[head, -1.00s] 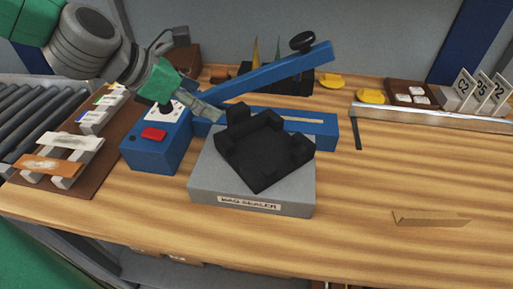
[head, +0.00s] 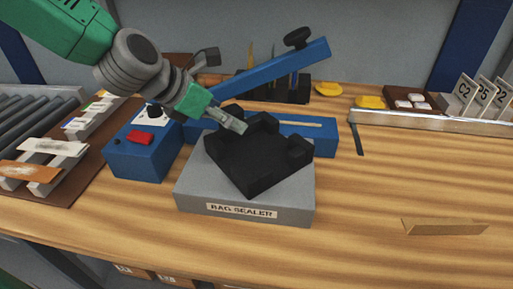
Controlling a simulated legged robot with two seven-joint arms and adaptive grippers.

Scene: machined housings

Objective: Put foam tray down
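The foam tray (head: 252,165) is black with raised corner blocks. It sits turned at an angle on the grey platform of the bag sealer (head: 190,192), by the look of it resting flat. My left gripper (head: 238,124) reaches in from the upper left, its fingertips at the tray's back-left corner and overlapping it in the head view. I cannot tell whether the fingers touch the tray or how far apart they are. My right gripper is not in view.
The sealer's blue lever arm (head: 275,68) rises behind the tray. A blue control box with a red button (head: 140,138) stands at left, near a brown board (head: 75,185) with racked parts. A cardboard piece (head: 445,227) lies at right. The wooden table (head: 390,190) is mostly clear there.

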